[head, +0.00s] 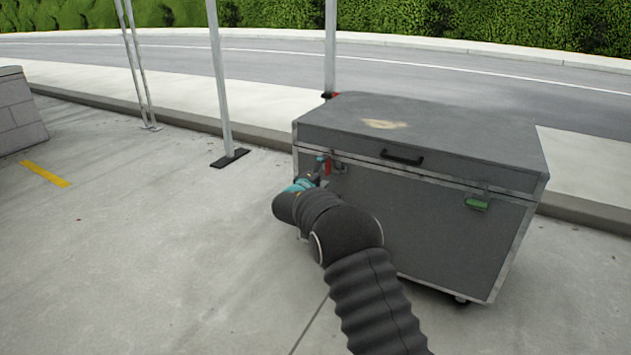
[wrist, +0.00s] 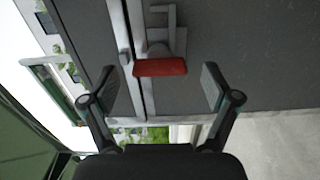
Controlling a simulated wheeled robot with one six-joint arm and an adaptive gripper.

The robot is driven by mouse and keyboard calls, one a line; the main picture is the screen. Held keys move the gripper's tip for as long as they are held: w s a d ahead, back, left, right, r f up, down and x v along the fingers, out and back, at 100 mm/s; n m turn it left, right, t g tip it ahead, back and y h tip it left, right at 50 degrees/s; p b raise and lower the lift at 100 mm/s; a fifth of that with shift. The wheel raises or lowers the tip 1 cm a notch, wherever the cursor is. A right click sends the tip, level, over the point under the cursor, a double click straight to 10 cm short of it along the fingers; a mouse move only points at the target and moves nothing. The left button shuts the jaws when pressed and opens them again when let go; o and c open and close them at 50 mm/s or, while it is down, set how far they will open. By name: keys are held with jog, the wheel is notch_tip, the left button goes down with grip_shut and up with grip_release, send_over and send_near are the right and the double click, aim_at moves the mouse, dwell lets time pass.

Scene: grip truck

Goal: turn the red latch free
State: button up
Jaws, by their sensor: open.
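A large grey case (head: 420,225) with a closed lid stands on the pavement. The red latch (head: 327,167) is on its front face near the left corner, just below the lid seam. In the wrist view the red latch (wrist: 160,67) is a bar on a metal plate, lying between the two fingers and just beyond their tips. My gripper (wrist: 161,88) is open, one finger on each side of the latch, and I see no clear contact. In the head view my gripper (head: 318,172) is at the case's left front corner, partly hidden by my arm.
A green latch (head: 477,203) is on the case's front at the right, and a black handle (head: 402,157) is on the lid between the latches. Metal posts (head: 222,85) stand behind and to the left. Open pavement (head: 150,260) lies to the left.

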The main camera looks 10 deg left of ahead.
jog(key=v, duration=1)
jog(key=shift+s, duration=0.15)
